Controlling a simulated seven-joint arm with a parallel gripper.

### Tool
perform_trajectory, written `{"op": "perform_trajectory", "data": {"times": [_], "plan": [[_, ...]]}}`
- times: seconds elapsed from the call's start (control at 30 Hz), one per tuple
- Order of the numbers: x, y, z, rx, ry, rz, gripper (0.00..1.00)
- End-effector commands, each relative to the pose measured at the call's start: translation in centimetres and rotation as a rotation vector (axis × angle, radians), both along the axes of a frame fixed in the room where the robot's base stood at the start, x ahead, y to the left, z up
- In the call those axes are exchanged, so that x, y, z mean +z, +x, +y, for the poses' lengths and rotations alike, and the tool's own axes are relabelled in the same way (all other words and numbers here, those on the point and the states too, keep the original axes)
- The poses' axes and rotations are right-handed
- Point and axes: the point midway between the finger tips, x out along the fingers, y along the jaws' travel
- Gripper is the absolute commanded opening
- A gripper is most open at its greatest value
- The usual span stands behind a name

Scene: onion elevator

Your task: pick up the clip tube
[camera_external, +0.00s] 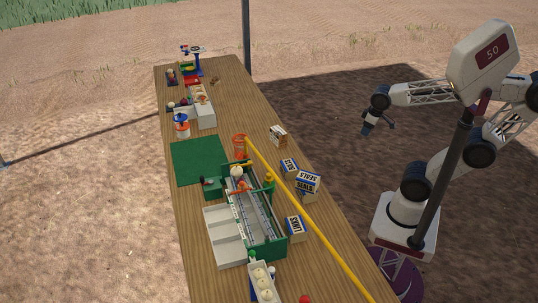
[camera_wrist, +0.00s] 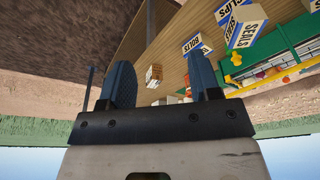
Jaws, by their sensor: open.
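My gripper (camera_external: 378,127) hangs in the air to the right of the table, well apart from everything on it. In the wrist view its two dark blue fingers (camera_wrist: 162,78) are spread with nothing between them in their grasp. An orange, see-through tube-like container (camera_external: 240,144) stands upright on the table at the far end of the green machine; I cannot tell for sure whether it is the clip tube. A carton labelled CLIPS shows in the wrist view (camera_wrist: 228,9).
The wooden table (camera_external: 232,97) holds a green and grey machine (camera_external: 279,246), a green mat (camera_external: 196,160) and a SEALS carton (camera_external: 308,182). A BOLTS carton (camera_wrist: 192,45) shows in the wrist view. A yellow bar (camera_external: 315,229) runs along the machine. A dark post (camera_external: 452,160) stands before my arm.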

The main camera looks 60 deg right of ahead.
Motion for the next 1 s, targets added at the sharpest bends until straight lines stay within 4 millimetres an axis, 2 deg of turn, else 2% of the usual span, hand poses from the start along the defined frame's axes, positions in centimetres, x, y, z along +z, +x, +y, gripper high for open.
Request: {"op": "perform_trajectory", "data": {"times": [0.27, 0.47, 0.67, 0.87, 1.0], "plan": [[-0.1, 0.8, 0.4, 0.015, -0.005, -0.011, 0.57], [-0.4, 3.6, 1.8, 0.073, -0.02, -0.056, 0.57], [-1.0, 8.1, 4.8, 0.171, -0.038, -0.138, 0.57], [-1.8, 12.6, 9.1, 0.283, -0.045, -0.232, 0.57], [-2.5, 15.3, 12.7, 0.365, -0.043, -0.295, 0.57]]}}
